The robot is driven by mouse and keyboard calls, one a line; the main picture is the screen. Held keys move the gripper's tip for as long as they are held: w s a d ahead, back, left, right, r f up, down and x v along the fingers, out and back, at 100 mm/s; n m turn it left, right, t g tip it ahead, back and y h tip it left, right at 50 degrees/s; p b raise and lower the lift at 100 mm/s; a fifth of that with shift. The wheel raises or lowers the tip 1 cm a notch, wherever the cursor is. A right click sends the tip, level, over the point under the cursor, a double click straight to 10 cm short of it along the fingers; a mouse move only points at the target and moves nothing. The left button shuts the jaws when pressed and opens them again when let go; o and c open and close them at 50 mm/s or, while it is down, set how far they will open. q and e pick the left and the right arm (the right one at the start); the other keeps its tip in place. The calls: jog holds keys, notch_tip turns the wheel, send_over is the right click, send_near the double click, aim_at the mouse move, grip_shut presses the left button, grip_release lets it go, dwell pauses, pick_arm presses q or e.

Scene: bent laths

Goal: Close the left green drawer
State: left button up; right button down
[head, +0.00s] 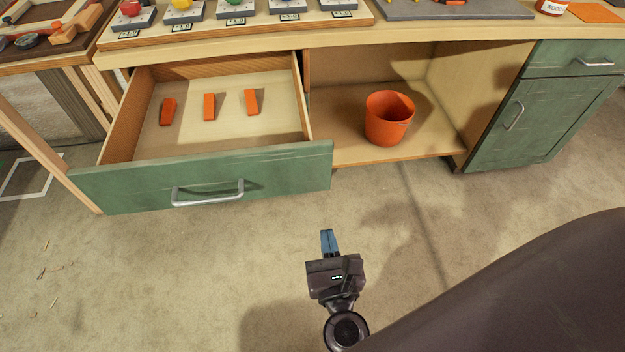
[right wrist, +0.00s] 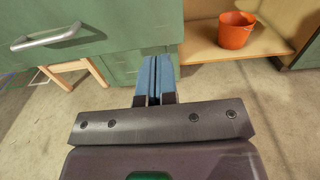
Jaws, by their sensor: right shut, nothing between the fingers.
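The left green drawer (head: 120,184) stands pulled well out from the workbench in the head view. Its front carries a metal bar handle (head: 208,194), and several orange blocks (head: 209,107) lie inside on its pale bottom. My right gripper (head: 327,236) is shut and empty, in front of the bench and below the right end of the drawer front, apart from it. In the right wrist view its blue fingers (right wrist: 155,77) point toward the right part of the green drawer front (right wrist: 130,30), with the handle (right wrist: 48,38) at upper left. My left gripper is not in view.
Right of the drawer is an open shelf bay (head: 430,140) with an orange bucket (head: 388,118). Further right are a shut green cabinet door (head: 540,122) and a shut green drawer (head: 585,58).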

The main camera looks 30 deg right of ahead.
aim_at(314, 172)
jog(key=x, duration=1.3)
jog(key=shift+w+d+f, duration=0.1)
jog(key=shift+w, duration=0.35)
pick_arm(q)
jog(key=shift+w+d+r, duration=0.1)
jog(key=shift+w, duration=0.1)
pick_arm(e)
jog(key=shift+d, duration=0.1)
jog(key=shift+w, duration=0.15)
